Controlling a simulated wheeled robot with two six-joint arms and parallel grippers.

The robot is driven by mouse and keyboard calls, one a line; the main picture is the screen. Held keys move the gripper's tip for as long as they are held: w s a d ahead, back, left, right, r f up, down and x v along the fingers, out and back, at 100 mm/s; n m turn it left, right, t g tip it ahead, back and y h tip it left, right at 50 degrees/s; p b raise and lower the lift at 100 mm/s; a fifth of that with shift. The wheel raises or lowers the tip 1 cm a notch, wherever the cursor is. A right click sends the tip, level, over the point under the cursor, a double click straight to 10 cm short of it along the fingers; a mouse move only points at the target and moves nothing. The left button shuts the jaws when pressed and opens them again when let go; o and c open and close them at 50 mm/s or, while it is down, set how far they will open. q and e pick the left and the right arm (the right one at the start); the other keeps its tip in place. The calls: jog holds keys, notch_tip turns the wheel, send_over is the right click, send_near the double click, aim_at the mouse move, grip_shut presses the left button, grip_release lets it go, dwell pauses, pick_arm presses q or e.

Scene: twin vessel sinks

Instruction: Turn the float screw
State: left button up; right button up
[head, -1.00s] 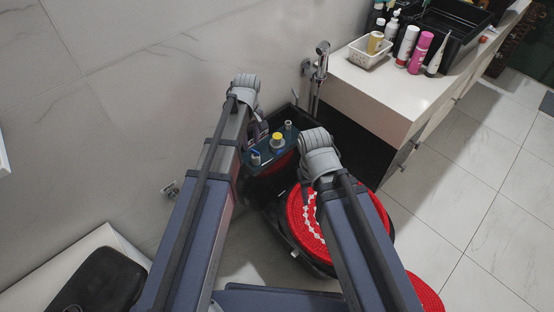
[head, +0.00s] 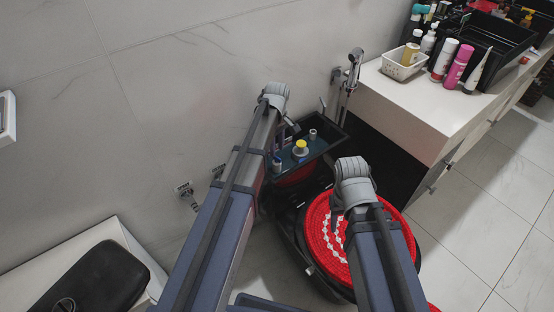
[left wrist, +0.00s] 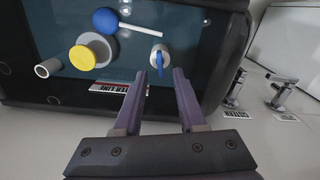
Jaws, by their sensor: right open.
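The open toilet tank stands against the wall in the head view, its dark rim (head: 335,148) around blue-tinted water. In the left wrist view I see a blue float ball (left wrist: 105,20) on a white rod (left wrist: 138,29). Near the rod's far end is a white round part with a blue piece, which looks like the float screw (left wrist: 158,50). My left gripper (left wrist: 159,72) is open, its purple fingertips on either side just short of that part, nothing between them. My right gripper (head: 337,207) is over the red toilet lid cover, partly hidden by its wrist.
A yellow-topped part (left wrist: 82,58) and a white tube (left wrist: 47,68) are in the tank. A tap (left wrist: 283,92) is on the wall beside it. In the head view, a red knitted cover (head: 325,240) lies on the toilet. A white counter (head: 405,102) with bottles stands right.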

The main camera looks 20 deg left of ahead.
aim_at(277, 157)
pick_arm(q)
notch_tip(277, 157, down, 4)
jog(key=b, duration=0.3)
jog(key=shift+c, duration=0.2)
grip_shut()
dwell(0.3)
